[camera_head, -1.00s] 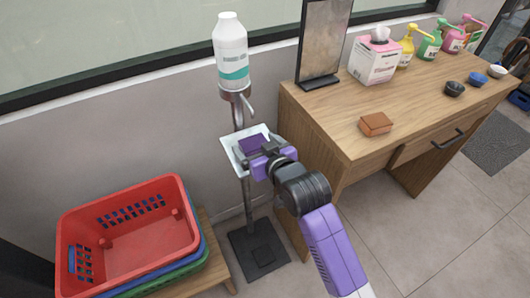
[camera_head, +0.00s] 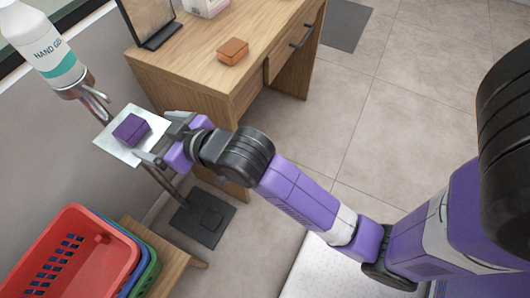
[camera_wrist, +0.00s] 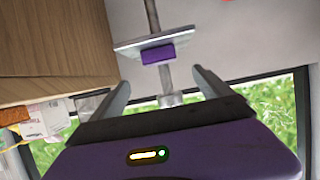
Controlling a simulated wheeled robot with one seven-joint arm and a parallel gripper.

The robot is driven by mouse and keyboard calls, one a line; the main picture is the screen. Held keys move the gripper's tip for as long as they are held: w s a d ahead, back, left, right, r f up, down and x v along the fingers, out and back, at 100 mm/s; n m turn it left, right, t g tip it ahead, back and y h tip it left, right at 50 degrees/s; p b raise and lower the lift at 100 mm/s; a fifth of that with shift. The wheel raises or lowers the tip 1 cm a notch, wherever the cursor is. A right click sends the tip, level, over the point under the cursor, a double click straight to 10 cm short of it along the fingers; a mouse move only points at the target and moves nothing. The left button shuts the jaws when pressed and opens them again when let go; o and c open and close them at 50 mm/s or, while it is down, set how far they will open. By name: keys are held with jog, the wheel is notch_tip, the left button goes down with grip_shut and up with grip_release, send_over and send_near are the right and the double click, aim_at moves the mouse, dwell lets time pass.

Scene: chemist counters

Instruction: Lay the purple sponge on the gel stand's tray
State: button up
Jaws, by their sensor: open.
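The purple sponge (camera_head: 131,129) lies flat on the white square tray (camera_head: 106,142) of the gel stand. It also shows on the tray in the wrist view (camera_wrist: 158,54). The hand gel bottle (camera_head: 45,50) sits in the holder at the stand's top. My gripper (camera_head: 166,138) is open and empty, with its fingers spread at the tray's right side, apart from the sponge. In the wrist view its two fingers (camera_wrist: 163,84) stand wide apart with the sponge beyond them.
A wooden desk (camera_head: 195,68) stands right behind my gripper, with an orange-brown sponge (camera_head: 233,51) on top. Red, blue and green baskets (camera_head: 75,255) are stacked at lower left. The floor at right is open.

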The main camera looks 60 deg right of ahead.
jog(key=s+f, duration=0.3)
jog(key=s, duration=0.6)
jog(key=s+f, duration=0.3)
jog(key=s, duration=0.5)
jog(key=s+r, duration=0.2)
jog(key=s, duration=0.5)
jog(key=s+r+t, duration=0.1)
jog(key=s+r, duration=0.1)
jog(key=s, duration=0.6)
jog(key=shift+a+r, duration=0.2)
jog(key=shift+r, duration=0.1)
jog(key=shift+s, duration=0.15)
